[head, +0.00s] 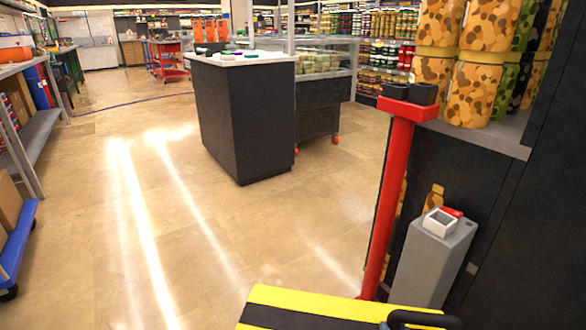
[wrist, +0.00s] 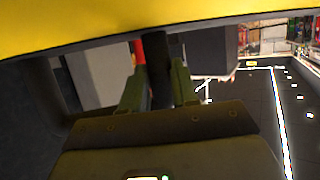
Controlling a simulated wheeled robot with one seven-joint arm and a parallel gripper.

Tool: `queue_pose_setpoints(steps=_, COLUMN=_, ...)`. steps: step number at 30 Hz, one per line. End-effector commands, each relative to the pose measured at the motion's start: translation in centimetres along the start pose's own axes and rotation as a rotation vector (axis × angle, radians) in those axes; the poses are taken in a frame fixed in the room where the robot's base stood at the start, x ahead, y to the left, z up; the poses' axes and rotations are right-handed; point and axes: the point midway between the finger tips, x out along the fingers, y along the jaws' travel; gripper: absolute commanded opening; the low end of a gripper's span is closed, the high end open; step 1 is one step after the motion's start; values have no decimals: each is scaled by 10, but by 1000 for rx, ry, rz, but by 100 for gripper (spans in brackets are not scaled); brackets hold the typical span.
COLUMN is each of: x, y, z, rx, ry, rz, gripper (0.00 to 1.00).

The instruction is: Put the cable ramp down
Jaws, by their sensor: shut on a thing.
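The cable ramp (head: 330,310) is a slab with broad yellow and black stripes. It shows at the bottom of the head view, cut off by the frame edge, above the floor by its look. A black loop like a handle (head: 425,318) shows at its right end. In the wrist view the ramp's yellow side (wrist: 150,22) fills the top. My gripper (wrist: 158,75) has its two fingers closed around a dark upright piece below the ramp's edge, probably its handle. My gripper is not clearly visible in the head view.
A red post (head: 396,200) and a grey box-shaped unit (head: 432,265) stand close right, beside a dark shelf with camouflage-patterned canisters (head: 481,92). A dark counter (head: 240,115) stands ahead. A blue cart (head: 15,245) is at left. Bare floor (head: 150,220) lies open at centre left.

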Motion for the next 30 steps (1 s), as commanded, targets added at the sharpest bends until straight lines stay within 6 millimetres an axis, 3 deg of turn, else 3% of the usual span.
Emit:
queue_pose_setpoints(steps=1, x=-11, y=0, z=-19, rx=2, ry=6, rz=-1, gripper=0)
queue_pose_setpoints(steps=24, x=-107, y=0, z=-116, rx=2, ry=6, rz=-2, gripper=0)
queue_pose_setpoints(steps=30, x=-124, y=-1, z=-132, rx=2, ry=6, rz=-5, gripper=0)
